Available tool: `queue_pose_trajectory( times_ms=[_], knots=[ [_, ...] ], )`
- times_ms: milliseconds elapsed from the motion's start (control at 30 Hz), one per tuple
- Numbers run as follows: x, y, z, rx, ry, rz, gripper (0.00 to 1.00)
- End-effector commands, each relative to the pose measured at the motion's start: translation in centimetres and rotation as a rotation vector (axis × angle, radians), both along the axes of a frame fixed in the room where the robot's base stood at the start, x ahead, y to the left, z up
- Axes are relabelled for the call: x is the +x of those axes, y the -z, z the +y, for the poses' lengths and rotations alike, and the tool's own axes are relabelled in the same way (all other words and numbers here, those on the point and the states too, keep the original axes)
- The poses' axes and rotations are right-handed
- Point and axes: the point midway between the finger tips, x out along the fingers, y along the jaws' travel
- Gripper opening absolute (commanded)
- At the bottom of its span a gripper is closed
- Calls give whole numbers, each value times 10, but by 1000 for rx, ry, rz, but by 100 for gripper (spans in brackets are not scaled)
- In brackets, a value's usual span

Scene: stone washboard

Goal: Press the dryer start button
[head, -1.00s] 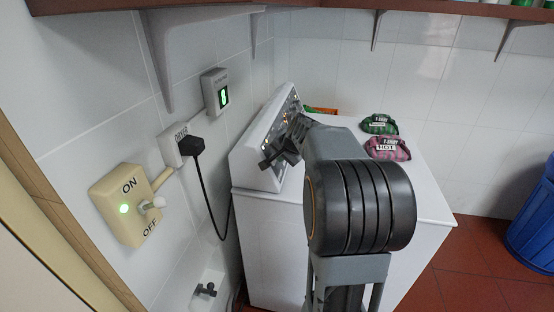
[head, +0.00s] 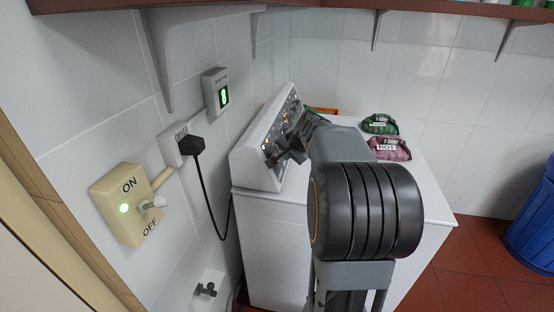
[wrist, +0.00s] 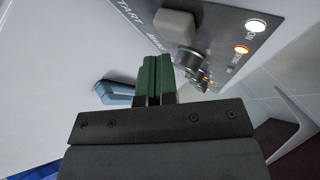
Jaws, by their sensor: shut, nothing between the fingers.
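The dryer (head: 270,220) is a white box appliance against the left wall. Its slanted control panel (head: 283,118) faces right, and part of it is hidden behind my gripper (head: 274,157). In the wrist view the panel (wrist: 208,14) fills the upper right. A pale block-shaped button (wrist: 175,26) stands out from it beside lettering that reads START. My gripper's green fingertips (wrist: 158,76) are shut together and empty, just below that button in the picture. I cannot tell whether they touch the panel.
A metal knob (wrist: 190,62) and lit orange (wrist: 241,49) and white (wrist: 256,26) lamps sit on the panel near the fingers. Green (head: 380,124) and pink (head: 389,148) bundles lie on the dryer top. A cream ON/OFF switch (head: 118,208) with a green light is on the left wall.

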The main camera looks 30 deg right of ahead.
Motion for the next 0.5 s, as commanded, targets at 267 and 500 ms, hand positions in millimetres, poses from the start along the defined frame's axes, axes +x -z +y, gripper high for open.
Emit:
queue_pose_trajectory(
  times_ms=[267, 500],
  knots=[
    [-1, -1, -1, 0, 0, 0, 0],
    [-8, -5, -9, 0, 4, 0, 0]
  ],
)
